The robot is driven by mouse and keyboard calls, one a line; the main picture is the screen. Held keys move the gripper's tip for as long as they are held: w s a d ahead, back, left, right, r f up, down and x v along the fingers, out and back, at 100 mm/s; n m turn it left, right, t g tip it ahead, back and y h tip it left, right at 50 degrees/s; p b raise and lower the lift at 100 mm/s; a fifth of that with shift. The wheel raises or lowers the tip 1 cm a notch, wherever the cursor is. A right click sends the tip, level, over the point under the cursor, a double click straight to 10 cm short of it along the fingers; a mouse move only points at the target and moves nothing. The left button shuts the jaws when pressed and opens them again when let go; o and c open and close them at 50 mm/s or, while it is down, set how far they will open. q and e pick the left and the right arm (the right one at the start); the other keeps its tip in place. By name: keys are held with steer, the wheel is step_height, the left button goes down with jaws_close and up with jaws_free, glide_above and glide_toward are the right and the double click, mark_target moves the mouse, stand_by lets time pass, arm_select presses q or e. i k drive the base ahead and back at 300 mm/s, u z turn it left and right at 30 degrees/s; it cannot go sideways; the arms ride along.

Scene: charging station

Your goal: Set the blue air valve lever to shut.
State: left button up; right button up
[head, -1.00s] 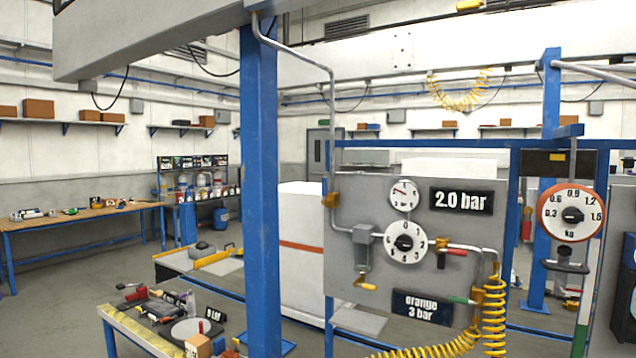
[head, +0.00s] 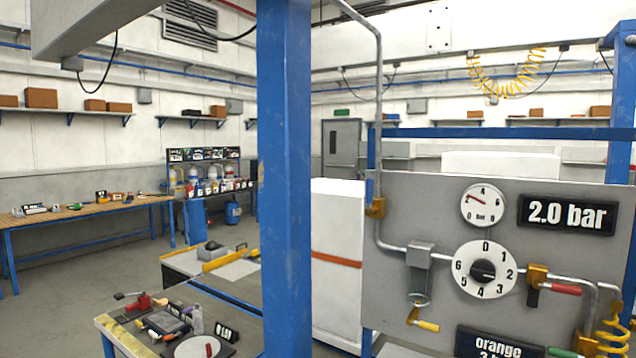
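The grey air panel (head: 395,205) stands at the right. It bears a small gauge (head: 484,205), a numbered dial (head: 484,269) with a black knob, and a sign reading 2.0 bar (head: 566,215). A valve lever with a red handle (head: 565,289) points right, about level, beside the dial. A yellow-handled lever (head: 427,325) sits under the filter bowl at lower left. A green handle (head: 562,352) is cut by the bottom edge. Neither of my grippers is in view.
A blue post (head: 286,160) stands left of the panel. A bench with tools (head: 115,322) is at lower left, and a long wooden table (head: 90,217) is farther back. A white cabinet (head: 337,260) stands behind the post. Open floor (head: 60,300) lies at left.

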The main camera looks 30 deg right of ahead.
mark_target(369, 191)
steer(key=z, duration=0.5)
steer(key=i, duration=1.1)
steer(key=z, duration=0.8)
